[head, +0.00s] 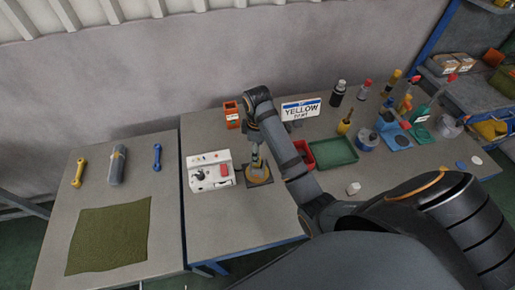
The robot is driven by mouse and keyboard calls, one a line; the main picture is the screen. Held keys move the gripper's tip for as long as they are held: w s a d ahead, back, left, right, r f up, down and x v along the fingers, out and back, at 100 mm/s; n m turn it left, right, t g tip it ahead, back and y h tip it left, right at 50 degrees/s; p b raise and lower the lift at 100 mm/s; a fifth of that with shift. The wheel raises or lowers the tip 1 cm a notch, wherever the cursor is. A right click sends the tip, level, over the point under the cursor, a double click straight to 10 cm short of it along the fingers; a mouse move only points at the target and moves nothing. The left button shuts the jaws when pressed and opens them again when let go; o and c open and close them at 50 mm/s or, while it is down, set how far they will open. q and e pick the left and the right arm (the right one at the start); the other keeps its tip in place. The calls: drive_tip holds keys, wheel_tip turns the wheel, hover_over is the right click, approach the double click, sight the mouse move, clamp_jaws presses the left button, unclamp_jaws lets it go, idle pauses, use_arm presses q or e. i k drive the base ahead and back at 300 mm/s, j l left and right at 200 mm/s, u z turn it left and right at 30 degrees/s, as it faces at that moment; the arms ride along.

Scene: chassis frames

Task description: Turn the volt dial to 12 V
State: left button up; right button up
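A white control box (211,184) stands on the grey table, left of my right arm. Its front has a dark round knob (198,176) at the left and a red part (224,170) at the right. Small coloured marks lie along its top; the volt markings are too small to read. My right arm comes in from the lower right and bends down beside the box. My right gripper (257,163) is low over a yellow round thing on a dark square pad (266,182), apart from the knob. Its fingers are too small to judge. My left gripper is not in view.
Red and green trays (335,152), bottles and tools fill the right side. On the left table lie two wrenches, a grey cylinder (117,166) and a green cloth (110,239).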

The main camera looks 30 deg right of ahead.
sight(201, 175)
drive_tip(key=k, duration=1.5)
